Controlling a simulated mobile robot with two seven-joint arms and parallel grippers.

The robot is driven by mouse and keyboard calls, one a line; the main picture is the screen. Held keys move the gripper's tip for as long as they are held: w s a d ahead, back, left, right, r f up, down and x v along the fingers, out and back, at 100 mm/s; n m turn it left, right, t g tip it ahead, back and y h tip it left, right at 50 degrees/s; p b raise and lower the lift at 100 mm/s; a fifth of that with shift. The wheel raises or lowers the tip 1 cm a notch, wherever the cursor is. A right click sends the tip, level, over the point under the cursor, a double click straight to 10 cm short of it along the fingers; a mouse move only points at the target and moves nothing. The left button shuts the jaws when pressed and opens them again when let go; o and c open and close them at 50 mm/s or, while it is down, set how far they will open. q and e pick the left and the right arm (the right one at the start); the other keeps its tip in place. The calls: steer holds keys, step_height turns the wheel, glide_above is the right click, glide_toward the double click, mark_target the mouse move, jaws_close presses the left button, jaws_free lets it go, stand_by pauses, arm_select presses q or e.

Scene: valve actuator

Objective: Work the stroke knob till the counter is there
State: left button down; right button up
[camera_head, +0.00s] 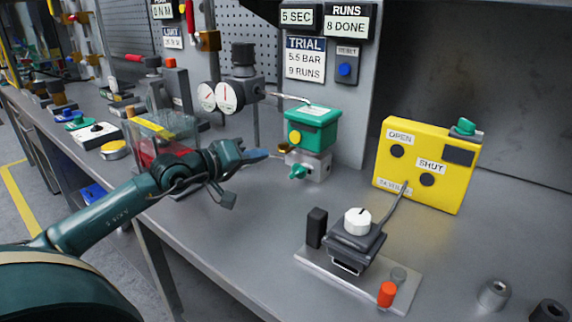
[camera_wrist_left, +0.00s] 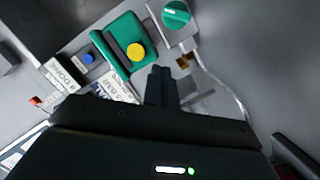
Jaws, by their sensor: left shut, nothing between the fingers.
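The counter sign (camera_head: 346,22) reads "RUNS 8 DONE". The trial card (camera_head: 305,59) reads 5.5 BAR, 9 RUNS. A white knob with a dark mark (camera_head: 357,221) sits on a dark box on a grey plate. A green actuator (camera_head: 313,130) with a yellow button stands on a grey valve body with a green knob (camera_head: 298,171). This knob also shows in the left wrist view (camera_wrist_left: 177,14). No label tells which knob is the stroke knob. My left gripper (camera_head: 258,155) is shut and empty, left of the actuator. Its fingers (camera_wrist_left: 161,86) also show in the wrist view.
A yellow box (camera_head: 425,165) with OPEN and SHUT labels stands at the back, cabled to the dark box. Two round gauges (camera_head: 219,97) stand behind my arm. An orange-red peg (camera_head: 387,294) is on the plate. The bench front is fairly clear.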

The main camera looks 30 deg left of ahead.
mark_target(298, 163)
arm_select(q)
steer(key=p+x, duration=0.1)
steer(key=x, duration=0.4)
steer(key=shift+w+r, duration=0.1)
steer(key=shift+w, duration=0.15)
steer(key=shift+d+f+p, duration=0.3)
steer(key=shift+d+f, duration=0.6)
steer(key=shift+d, duration=0.1)
steer(key=shift+d+f, duration=0.55)
steer(key=shift+f, duration=0.1)
steer(key=shift+s, duration=0.1)
arm_select(e)
steer(key=shift+w+a+f+g, duration=0.2)
steer(key=shift+a+f+g, duration=0.1)
steer(key=shift+a, duration=0.2)
steer(key=shift+d, duration=0.1)
